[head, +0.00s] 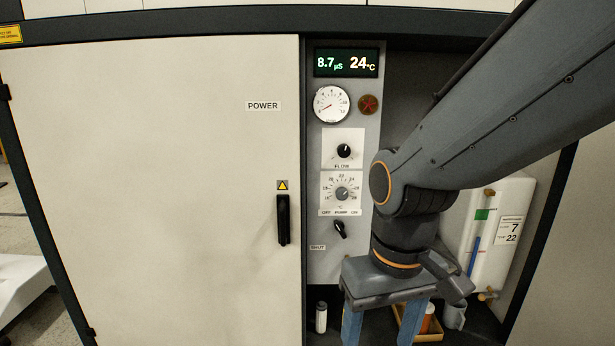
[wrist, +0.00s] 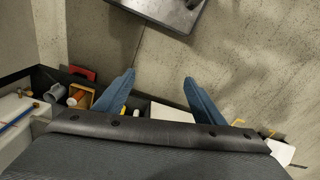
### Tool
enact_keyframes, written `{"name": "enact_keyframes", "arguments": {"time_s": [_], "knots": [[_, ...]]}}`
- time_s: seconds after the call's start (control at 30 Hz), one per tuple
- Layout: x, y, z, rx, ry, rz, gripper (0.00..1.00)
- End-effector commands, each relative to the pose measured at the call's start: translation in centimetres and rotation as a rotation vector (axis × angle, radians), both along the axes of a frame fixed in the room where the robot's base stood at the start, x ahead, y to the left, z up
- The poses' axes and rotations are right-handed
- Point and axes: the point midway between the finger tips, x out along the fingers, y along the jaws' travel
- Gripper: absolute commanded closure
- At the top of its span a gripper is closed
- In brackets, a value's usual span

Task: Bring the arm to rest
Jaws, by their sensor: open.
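My arm reaches in from the upper right of the head view and bends down at the wrist. My gripper (head: 381,328) points down in front of the open bay, below and right of the control panel (head: 343,250). Its two blue fingers are apart, with nothing seen between them; the lower ends run out of the head view. In the wrist view, the gripper (wrist: 159,78) also shows open, its fingertips clear of anything over the floor. The arm hides part of the bay behind it.
A white tank (head: 487,262) hangs at right. Below are a white bottle (head: 321,318), an orange bottle (head: 427,318), a grey cup (head: 454,316) and a tray (head: 432,337). The POWER door (head: 160,180) is shut at left. A red item (wrist: 82,72) lies near the cup (wrist: 55,94).

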Motion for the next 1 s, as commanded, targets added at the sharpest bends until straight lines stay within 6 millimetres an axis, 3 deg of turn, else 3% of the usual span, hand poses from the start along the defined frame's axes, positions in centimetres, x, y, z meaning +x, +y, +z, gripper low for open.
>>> {"name": "enact_keyframes", "arguments": {"time_s": [0.6,0.8,1.0], "knots": [[-0.4,-6.7,8.8,-0.032,0.009,-0.206,0.37],[-0.6,-8.3,10.2,-0.037,0.008,-0.249,0.37],[-0.7,-8.9,10.3,-0.039,0.008,-0.261,0.37]]}}
